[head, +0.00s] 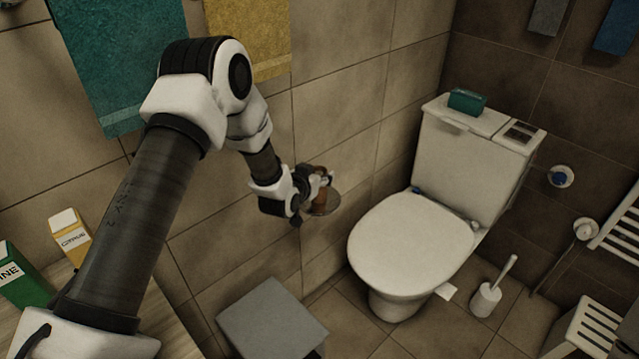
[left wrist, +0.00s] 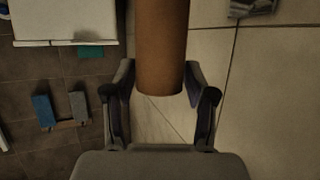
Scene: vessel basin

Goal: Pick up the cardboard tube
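The cardboard tube (left wrist: 162,45) is plain brown and stands out from between my left gripper's fingers in the left wrist view. In the head view it is a small brown piece (head: 320,198) at the wall, left of the toilet. In the head view the left gripper (head: 316,184) is small and partly covers the tube. My right gripper is in neither view.
A round metal piece (head: 332,204) is at the wall by the tube. The toilet (head: 410,240) stands to the right, with a brush (head: 487,298) beside it. A grey box-like surface (head: 270,318) is below the arm. Two cartons stand at the left edge.

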